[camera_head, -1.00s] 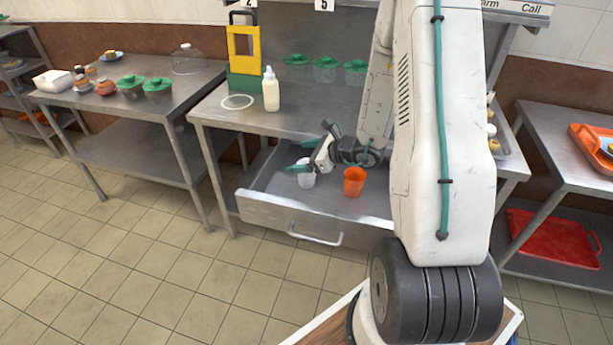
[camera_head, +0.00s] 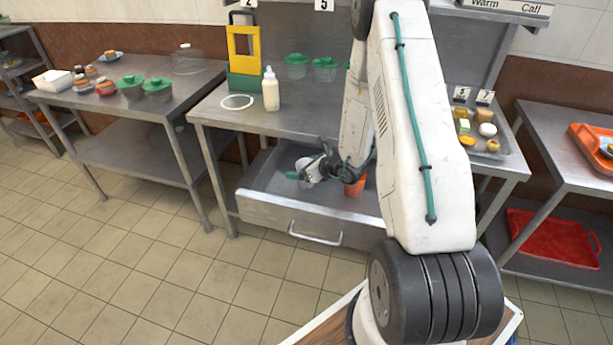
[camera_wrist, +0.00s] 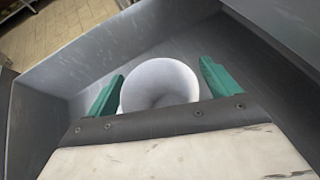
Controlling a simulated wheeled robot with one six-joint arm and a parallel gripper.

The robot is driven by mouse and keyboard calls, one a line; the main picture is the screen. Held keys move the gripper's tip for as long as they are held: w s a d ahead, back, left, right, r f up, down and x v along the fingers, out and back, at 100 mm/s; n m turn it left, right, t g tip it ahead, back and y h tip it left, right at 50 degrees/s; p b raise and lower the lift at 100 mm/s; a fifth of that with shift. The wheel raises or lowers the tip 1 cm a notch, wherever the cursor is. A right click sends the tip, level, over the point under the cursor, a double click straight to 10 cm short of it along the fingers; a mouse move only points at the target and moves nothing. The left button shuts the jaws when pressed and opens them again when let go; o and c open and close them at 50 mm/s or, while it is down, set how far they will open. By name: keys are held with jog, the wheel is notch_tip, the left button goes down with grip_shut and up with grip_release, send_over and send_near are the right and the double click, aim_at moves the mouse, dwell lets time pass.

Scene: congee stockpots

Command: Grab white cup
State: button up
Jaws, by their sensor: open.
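The white cup (camera_wrist: 160,85) stands in the open metal drawer (camera_head: 262,207), and in the wrist view its round mouth lies between the two green fingers of my gripper (camera_wrist: 160,88). The fingers are apart, one on each side of the cup, with a narrow gap visible on each side. In the head view my gripper (camera_head: 300,174) is down in the drawer and hides most of the white cup (camera_head: 303,163). An orange cup (camera_head: 355,187) stands to the right in the drawer, partly hidden by my arm.
The drawer walls rise close around my gripper. On the counter above stand a cream bottle (camera_head: 270,90), a yellow and green stand (camera_head: 243,55) and green-lidded containers (camera_head: 296,66). A tray of food pieces (camera_head: 487,133) lies at the right.

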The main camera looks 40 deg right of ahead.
jog(key=c, duration=1.1)
jog(key=shift+o, duration=0.2)
jog(key=shift+r, duration=0.1)
